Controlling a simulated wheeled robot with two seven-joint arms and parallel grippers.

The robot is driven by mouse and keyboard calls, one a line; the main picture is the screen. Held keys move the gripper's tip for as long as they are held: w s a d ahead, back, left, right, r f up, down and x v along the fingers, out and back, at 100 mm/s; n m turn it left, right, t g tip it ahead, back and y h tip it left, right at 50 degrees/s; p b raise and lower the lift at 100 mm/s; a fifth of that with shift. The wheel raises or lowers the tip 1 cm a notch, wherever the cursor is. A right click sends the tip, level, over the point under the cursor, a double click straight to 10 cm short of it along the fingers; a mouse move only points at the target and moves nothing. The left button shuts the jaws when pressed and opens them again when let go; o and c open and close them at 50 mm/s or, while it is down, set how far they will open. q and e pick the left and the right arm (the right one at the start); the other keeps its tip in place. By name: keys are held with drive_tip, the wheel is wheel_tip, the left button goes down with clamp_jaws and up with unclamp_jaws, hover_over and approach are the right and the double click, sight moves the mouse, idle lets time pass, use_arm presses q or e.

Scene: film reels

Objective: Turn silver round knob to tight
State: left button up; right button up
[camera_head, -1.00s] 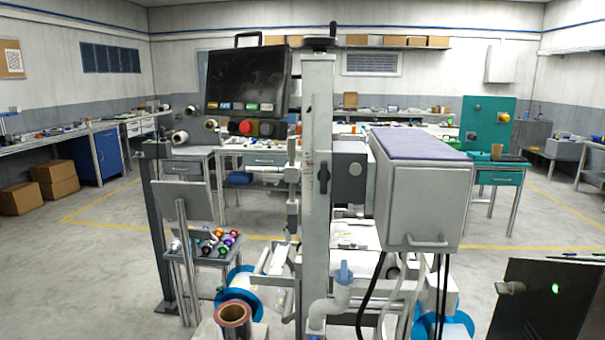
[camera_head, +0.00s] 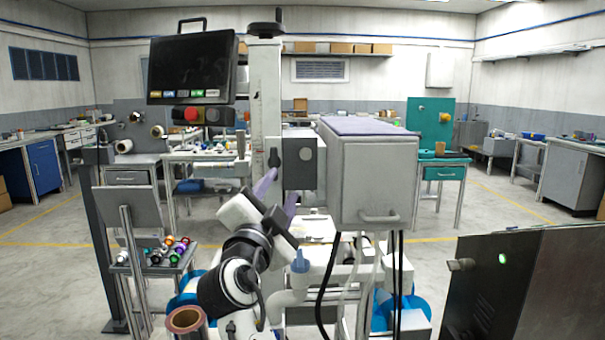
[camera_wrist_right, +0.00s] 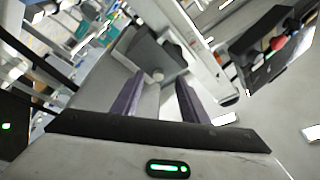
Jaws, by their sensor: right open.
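My right gripper (camera_head: 278,193) has two purple fingers, spread apart and empty, below and a little left of the knob in the head view. It also shows in the right wrist view (camera_wrist_right: 155,98), with no visible contact on the knob. My left gripper is in neither view.
A grey box (camera_head: 373,185) with a purple top stands right of the knob. A black control panel (camera_head: 192,68) hangs at upper left. A black lever (camera_head: 275,157) is on the column. Hoses and a dark cabinet (camera_head: 525,285) are at lower right.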

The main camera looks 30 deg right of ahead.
sight(305, 155)
drive_tip(key=w+d+r+p, duration=0.1)
drive_tip(key=d, duration=0.1)
drive_tip(key=w+d+r+m+p, duration=0.1)
drive_tip(key=w+d, duration=0.1)
drive_tip(key=d, duration=0.1)
drive_tip(key=w+d+r+m+g+h+p, duration=0.1)
drive_tip(key=d+r, duration=0.1)
drive_tip(key=d, duration=0.1)
drive_tip(key=shift+w+d, duration=0.1)
drive_tip(key=shift+w, duration=0.2)
drive_tip(key=shift+w+d+p, duration=0.2)
drive_tip(key=shift+d+p, duration=0.1)
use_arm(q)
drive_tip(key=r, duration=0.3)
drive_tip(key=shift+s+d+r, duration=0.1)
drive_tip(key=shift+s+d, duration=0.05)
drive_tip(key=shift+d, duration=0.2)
use_arm(e)
drive_tip(key=shift+c, duration=0.4)
